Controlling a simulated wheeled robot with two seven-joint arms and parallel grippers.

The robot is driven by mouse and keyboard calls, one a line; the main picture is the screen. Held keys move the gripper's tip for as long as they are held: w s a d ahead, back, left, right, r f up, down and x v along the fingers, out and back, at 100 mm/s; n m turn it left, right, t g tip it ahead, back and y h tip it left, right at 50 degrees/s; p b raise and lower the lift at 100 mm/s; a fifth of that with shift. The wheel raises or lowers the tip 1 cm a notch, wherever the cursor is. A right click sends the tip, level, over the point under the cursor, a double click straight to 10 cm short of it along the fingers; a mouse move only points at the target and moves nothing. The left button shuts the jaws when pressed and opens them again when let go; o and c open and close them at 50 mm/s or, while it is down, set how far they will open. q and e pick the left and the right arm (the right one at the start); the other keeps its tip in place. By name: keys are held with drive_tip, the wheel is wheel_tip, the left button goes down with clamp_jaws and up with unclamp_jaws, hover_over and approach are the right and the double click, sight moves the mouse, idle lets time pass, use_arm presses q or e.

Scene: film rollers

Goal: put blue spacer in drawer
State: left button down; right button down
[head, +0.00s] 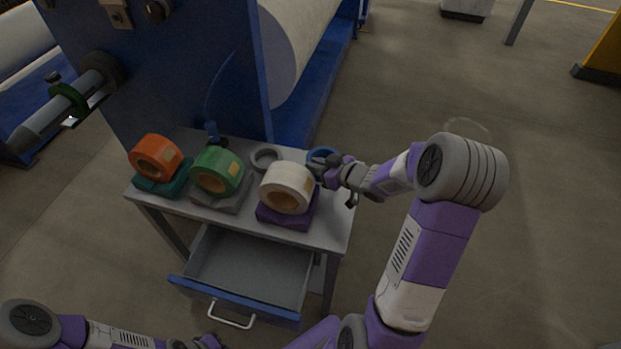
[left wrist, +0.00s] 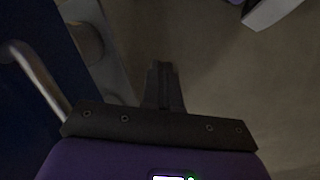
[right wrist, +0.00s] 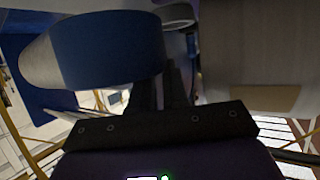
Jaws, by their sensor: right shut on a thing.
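The blue spacer (head: 321,153) is a ring at the back right of the table (head: 332,232); my right gripper (head: 325,165) is shut on it. In the right wrist view the spacer (right wrist: 105,48) looms large at the fingertips, which overlap its edge. I cannot tell whether it still touches the table. The drawer (head: 247,268) under the table is pulled open and looks empty, with a blue front and a pale handle (head: 231,316). My left gripper (left wrist: 163,82) is shut and empty, low near the drawer; the handle also shows in the left wrist view (left wrist: 35,72).
Orange (head: 155,157), green (head: 217,171) and white (head: 287,188) tape rolls stand on coloured blocks along the table. A grey ring (head: 265,157) lies behind them, beside the white roll. The blue machine (head: 190,70) rises behind.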

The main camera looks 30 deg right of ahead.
sight(316, 179)
drive_tip(key=shift+f+b, duration=0.9)
drive_tip(key=shift+f, duration=1.45)
drive_tip(key=shift+f, duration=0.1)
drive_tip(key=c, duration=1.5)
unclamp_jaws()
drive_tip(key=shift+o, duration=0.5)
